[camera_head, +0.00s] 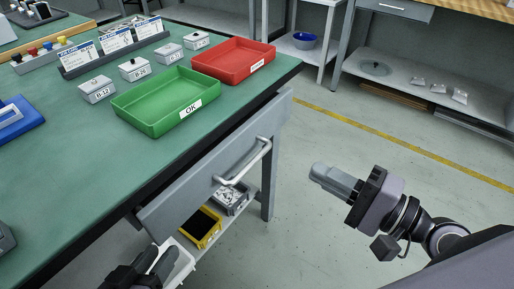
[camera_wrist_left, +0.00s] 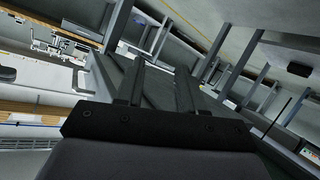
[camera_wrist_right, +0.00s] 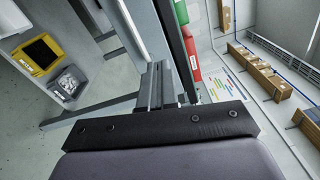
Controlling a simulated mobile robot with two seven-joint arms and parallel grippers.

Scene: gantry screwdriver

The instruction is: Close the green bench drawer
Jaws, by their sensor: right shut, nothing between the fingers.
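The green-topped bench (camera_head: 60,200) fills the left of the head view. Its grey drawer front (camera_head: 200,185) sits below the edge of the top, with a light bar handle (camera_head: 247,165). No drawer interior shows, and I cannot tell how far the front stands out from the bench. My left gripper (camera_head: 160,262) is low at the bottom of the picture, near the drawer's near end; its fingers are apart and empty in the left wrist view (camera_wrist_left: 158,75). My right gripper (camera_head: 322,175) is shut and empty, right of the handle and apart from it, pointing left.
On the bench stand a green tray (camera_head: 150,118), a red tray (camera_head: 235,62) and small labelled boxes (camera_head: 135,69). Below the drawer, a yellow bin (camera_head: 206,228) and a grey bin (camera_head: 231,199) sit on a shelf. Open floor (camera_head: 320,125) lies right of the bench.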

